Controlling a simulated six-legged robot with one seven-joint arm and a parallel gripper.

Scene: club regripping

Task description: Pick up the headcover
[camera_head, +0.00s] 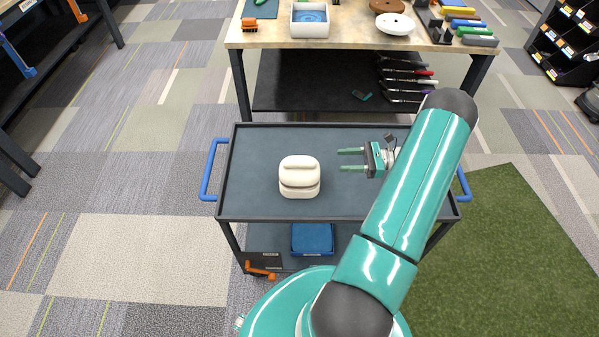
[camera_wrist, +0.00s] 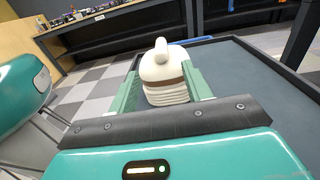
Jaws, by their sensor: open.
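The headcover (camera_head: 299,177) is a cream-white, rounded, padded-looking piece standing on the top tray of a dark cart, left of the tray's middle. My gripper (camera_head: 346,160) is open and empty to the right of it, with its two green fingers pointing left toward it and a gap between. In the wrist view the headcover (camera_wrist: 165,72) shows ahead between the fingers, with a knob on top, a brown band and a ribbed lower part. The fingers hide some of its sides there. I see no contact with it.
The cart (camera_head: 250,205) has a raised dark rim and blue side handles. The tray around the headcover is otherwise clear. A workbench (camera_head: 270,38) behind holds a white box (camera_head: 310,30), round discs and several colored grips. A blue bin (camera_head: 312,239) sits on the cart's lower shelf.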

